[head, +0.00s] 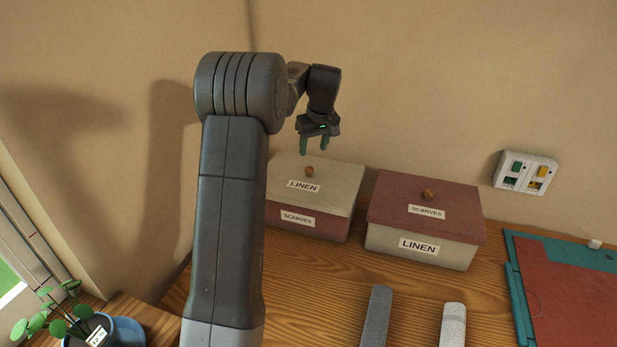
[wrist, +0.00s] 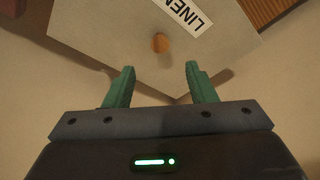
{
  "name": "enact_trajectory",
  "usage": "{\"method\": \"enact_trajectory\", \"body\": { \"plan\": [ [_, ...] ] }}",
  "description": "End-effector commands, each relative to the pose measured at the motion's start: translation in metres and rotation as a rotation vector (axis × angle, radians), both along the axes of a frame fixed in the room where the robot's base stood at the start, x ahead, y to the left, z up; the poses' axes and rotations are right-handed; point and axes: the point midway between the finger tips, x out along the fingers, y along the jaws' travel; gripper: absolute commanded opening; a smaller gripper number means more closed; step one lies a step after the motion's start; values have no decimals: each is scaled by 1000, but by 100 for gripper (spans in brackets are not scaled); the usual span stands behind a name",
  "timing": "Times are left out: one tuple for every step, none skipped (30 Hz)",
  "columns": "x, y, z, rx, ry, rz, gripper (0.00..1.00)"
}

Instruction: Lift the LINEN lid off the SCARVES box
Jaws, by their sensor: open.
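The cream lid labelled LINEN (head: 335,187) sits on the dark red box labelled SCARVES (head: 325,224), at the back of the wooden surface. The lid has a small round orange-brown knob (head: 309,171). My gripper (head: 314,148) is open and empty above this lid, near the knob. In the wrist view the green fingers (wrist: 160,85) point toward the lid (wrist: 105,30), and the knob (wrist: 160,42) shows beyond the fingertips, between their lines. My arm hides the left end of the box in the head view.
A cream box labelled LINEN (head: 375,241) with a red lid labelled SCARVES (head: 455,208) stands just to the right. Two long grey objects lie in front. A teal and red panel (head: 575,290) lies at right. A potted plant (head: 75,325) stands at lower left. A switch plate (head: 526,172) is on the wall.

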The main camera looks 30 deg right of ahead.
Motion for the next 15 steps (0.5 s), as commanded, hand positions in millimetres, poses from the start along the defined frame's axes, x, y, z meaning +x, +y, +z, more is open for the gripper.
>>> {"method": "enact_trajectory", "body": {
  "plan": [
    [2, 0, -10, 3, 4, 1, 51],
    [4, 0, -14, 1, 2, 0, 51],
    [6, 0, -20, 2, 2, 1, 51],
    [7, -1, -24, 1, 2, 0, 51],
    [8, -1, -28, 1, 1, 0, 51],
    [9, -1, -31, 1, 1, 0, 51],
    [9, -1, -33, 1, 1, 0, 51],
    [9, -1, -35, 1, 1, 0, 51],
    [10, -1, -36, 0, 0, 0, 51],
    [11, -1, -38, 0, 0, 0, 51],
    [11, -1, -40, 0, 0, 0, 51],
    [12, -1, -44, 1, 2, 0, 51],
    [14, 0, -48, 2, 3, 1, 51],
    [15, -1, -52, 2, 3, 1, 51],
    [17, -1, -58, 2, 3, 1, 51]
  ]
}}
